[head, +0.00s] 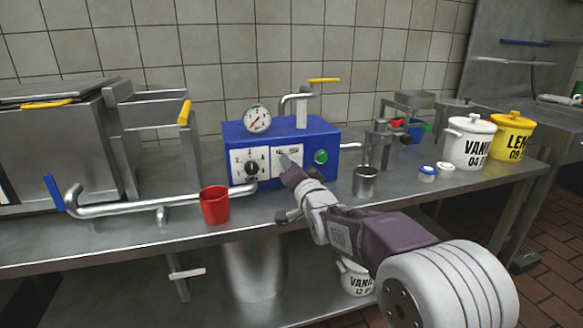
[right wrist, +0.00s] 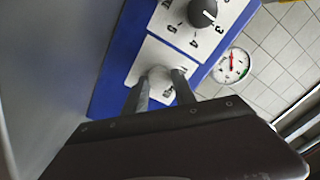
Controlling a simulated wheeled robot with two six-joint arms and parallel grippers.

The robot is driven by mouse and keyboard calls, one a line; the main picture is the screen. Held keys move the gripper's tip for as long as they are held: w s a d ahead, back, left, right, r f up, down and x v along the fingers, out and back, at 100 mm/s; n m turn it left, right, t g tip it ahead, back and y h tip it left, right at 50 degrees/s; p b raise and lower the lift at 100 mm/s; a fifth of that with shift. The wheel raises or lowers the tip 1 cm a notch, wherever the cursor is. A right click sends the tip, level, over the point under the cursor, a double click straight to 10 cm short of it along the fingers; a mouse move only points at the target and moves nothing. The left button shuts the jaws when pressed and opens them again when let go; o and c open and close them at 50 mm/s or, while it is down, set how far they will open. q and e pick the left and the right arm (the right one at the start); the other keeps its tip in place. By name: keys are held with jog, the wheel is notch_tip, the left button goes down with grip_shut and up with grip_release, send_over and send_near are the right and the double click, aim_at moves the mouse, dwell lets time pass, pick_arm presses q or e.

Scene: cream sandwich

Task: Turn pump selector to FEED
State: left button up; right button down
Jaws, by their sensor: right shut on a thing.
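The blue pump box (head: 235,130) stands on the steel counter (head: 130,233). Its front has a white numbered dial plate with a black knob (head: 252,168) on the left and a second white plate (head: 278,152) to its right. My right gripper (head: 286,168) is at this second plate. In the right wrist view my right gripper (right wrist: 160,95) is shut on the pale selector knob (right wrist: 159,77), with one finger on each side. The fingers partly cover the plate's labels, so I cannot tell where the knob points. My left gripper is not in view.
A green button (head: 320,157) sits right of the plate. A pressure gauge (head: 257,119) and a yellow-handled tap (head: 302,108) rise from the box. A red cup (head: 214,206) and a steel cup (head: 365,182) stand in front on either side. A steel pipe (head: 125,207) runs left.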

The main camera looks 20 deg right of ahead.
jog(key=c, duration=1)
grip_release()
jog(key=s+p, duration=0.2)
jog(key=s, duration=0.6)
jog(key=shift+s+d+r, duration=0.1)
jog(key=shift+s+d, duration=0.05)
jog(key=shift+s, duration=0.45)
